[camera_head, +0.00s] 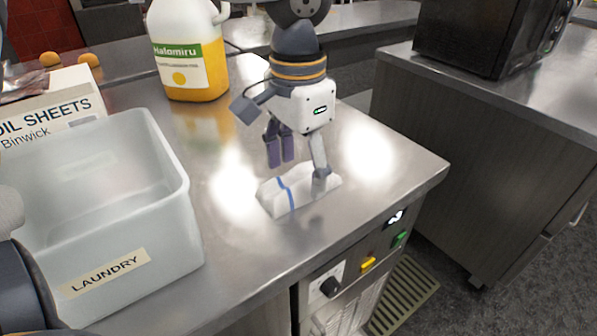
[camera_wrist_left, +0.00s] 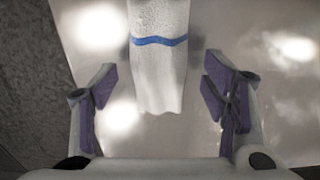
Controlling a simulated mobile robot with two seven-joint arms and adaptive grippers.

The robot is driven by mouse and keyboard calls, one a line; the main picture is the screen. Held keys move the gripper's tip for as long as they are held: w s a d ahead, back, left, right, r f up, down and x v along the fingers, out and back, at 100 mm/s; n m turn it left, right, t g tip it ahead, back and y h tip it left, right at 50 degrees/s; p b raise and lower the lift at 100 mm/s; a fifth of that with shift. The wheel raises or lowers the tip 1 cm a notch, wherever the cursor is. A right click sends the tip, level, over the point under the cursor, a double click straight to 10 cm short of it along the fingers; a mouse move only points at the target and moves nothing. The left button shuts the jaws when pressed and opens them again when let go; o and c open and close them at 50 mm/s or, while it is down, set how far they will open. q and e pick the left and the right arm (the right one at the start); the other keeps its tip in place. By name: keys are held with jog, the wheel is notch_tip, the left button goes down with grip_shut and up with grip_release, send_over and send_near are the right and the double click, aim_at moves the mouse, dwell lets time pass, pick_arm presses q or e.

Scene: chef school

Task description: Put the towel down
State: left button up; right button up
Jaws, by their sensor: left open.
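A white towel (camera_head: 288,192) with a blue stripe lies folded on the steel counter near its front edge. It also shows in the left wrist view (camera_wrist_left: 160,75), reaching in between the fingers from the top. My left gripper (camera_head: 298,162) is open just above and beside the towel, its fingers pointing down. In the left wrist view the fingers stand apart on either side of the towel's near end, with gaps to both. My right gripper is not in view.
A translucent bin (camera_head: 180,240) labelled LAUNDRY stands left on the counter (camera_head: 275,255). A box (camera_head: 50,105) labelled OIL SHEETS and a yellow-filled jug (camera_head: 186,60) stand behind. The counter's right edge drops to a floor gap before another cabinet (camera_head: 480,160) bearing a black appliance (camera_head: 480,35).

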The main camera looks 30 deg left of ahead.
aim_at(298, 174)
pick_arm(q)
notch_tip(298, 174, up, 11)
jog(key=shift+f, duration=0.15)
dwell(0.4)
